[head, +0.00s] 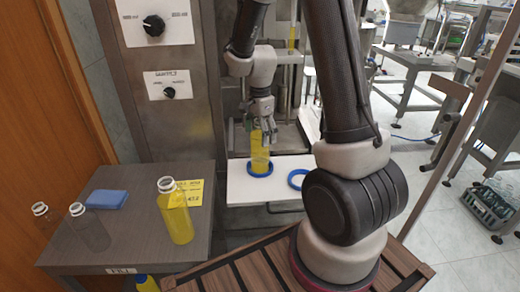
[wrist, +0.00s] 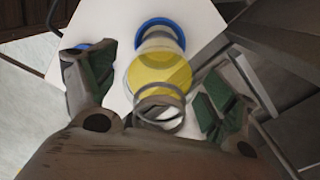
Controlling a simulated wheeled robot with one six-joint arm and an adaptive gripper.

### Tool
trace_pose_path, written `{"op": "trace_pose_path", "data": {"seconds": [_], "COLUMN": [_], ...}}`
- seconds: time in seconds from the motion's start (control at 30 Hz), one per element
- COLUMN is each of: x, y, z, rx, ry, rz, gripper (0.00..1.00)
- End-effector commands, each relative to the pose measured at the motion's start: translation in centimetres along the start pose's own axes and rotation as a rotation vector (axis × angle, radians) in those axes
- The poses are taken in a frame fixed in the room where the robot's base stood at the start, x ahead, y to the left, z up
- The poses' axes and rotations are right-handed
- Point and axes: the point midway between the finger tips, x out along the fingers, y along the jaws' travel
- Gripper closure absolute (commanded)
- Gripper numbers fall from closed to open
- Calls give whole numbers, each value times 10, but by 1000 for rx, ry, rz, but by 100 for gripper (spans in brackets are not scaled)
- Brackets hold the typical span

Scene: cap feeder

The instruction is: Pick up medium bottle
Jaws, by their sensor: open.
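A yellow-filled bottle (head: 260,158) stands upright in a blue ring (head: 261,172) on the white shelf of the machine. My gripper (head: 262,122) is above it, at the bottle's top, which the gripper partly hides in the head view. In the wrist view the bottle (wrist: 158,72) lies between the spread fingers of my gripper (wrist: 148,88), with its open neck towards me. The fingers are open, with a gap to the bottle on both sides. A larger-looking yellow-filled bottle (head: 177,218) stands on the grey table at the left.
A second blue ring (head: 298,179) lies on the white shelf (head: 240,193), right of the bottle. The grey table (head: 120,240) also bears clear bottles (head: 92,232) and a blue cloth-like block (head: 106,199). The machine's control column (head: 160,75) rises behind the table.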

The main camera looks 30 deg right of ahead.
Motion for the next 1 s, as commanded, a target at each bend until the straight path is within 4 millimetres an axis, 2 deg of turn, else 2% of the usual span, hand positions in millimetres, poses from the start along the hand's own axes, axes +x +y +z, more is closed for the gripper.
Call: {"op": "trace_pose_path", "data": {"seconds": [0.23, 0.27, 0.7, 1.0], "x": [3, 3, 3, -2], "y": [0, 0, 0, -1], "z": [0, 0, 0, 0], "rx": [0, -1, -1, -1], "ry": [0, 0, 0, 0], "rz": [-1, -1, -1, -3], "gripper": [15, 19, 99, 100]}}
